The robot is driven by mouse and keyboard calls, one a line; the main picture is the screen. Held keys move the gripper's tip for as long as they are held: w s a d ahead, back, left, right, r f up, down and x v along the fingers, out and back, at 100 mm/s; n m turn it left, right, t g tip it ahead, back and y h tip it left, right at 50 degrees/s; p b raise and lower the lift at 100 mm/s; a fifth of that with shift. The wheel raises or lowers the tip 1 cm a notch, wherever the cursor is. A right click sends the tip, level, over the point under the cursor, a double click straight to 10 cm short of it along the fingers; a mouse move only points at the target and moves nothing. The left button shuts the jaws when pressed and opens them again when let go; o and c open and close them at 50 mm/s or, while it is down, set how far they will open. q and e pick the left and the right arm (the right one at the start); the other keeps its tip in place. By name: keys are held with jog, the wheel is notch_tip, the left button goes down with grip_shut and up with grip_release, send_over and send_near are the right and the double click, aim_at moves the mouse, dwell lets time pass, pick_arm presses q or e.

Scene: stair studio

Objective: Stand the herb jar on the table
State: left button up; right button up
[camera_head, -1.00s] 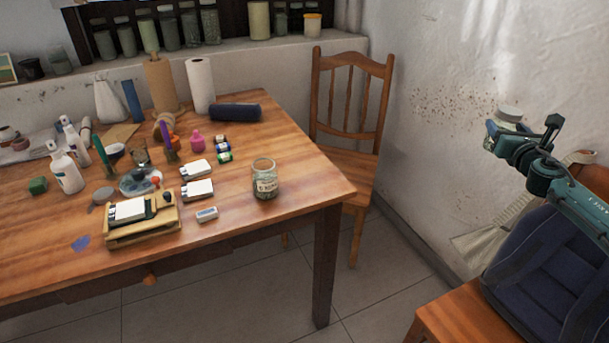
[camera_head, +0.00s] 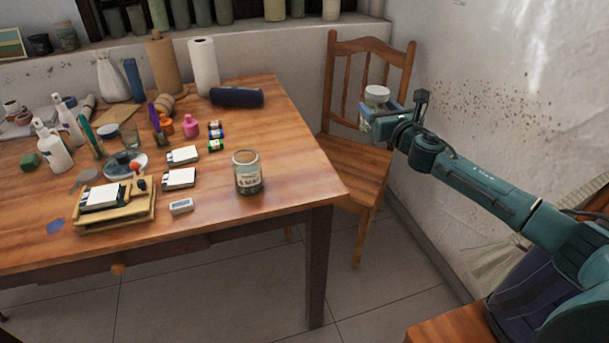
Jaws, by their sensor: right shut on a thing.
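The herb jar (camera_head: 377,95), a small glass jar with a pale lid, is upright in my right gripper (camera_head: 377,122). The gripper is shut on it and hides most of its lower body. It is held in the air to the right of the table, in front of the wooden chair in the picture. The wooden table (camera_head: 288,185) fills the left and middle of the view. My left gripper is not in view.
An open glass jar with a label (camera_head: 248,173) stands near the table's right front part. The wooden chair (camera_head: 360,165) is behind the table's right end. Bare tabletop lies right of the open jar. Bottles, paper rolls and small items crowd the left.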

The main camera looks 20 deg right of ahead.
jog(key=s+a+r+n+y, duration=0.1)
jog(key=a+n+y, duration=0.1)
jog(key=a, duration=0.7)
jog(key=s+a+n+y, duration=0.1)
jog(key=s+a+y, duration=0.15)
jog(key=a, duration=0.55)
jog(key=shift+g, duration=0.3)
jog(key=f+b, duration=0.1)
jog(key=f, duration=0.2)
jog(key=f+b, duration=0.2)
jog(key=f, duration=0.1)
jog(key=w+f+b, duration=0.1)
jog(key=f, duration=0.2)
jog(key=shift+a+f, duration=0.3)
jog(key=shift+a, duration=0.05)
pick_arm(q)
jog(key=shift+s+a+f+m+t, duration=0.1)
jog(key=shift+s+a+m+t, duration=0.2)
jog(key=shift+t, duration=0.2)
pick_arm(e)
jog(key=shift+f, duration=0.1)
jog(key=o, duration=0.7)
jog(key=shift+f, duration=0.1)
jog(key=o, duration=0.4)
jog(key=shift+s, duration=0.1)
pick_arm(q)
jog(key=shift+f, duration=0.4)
pick_arm(e)
jog(key=shift+o, duration=0.2)
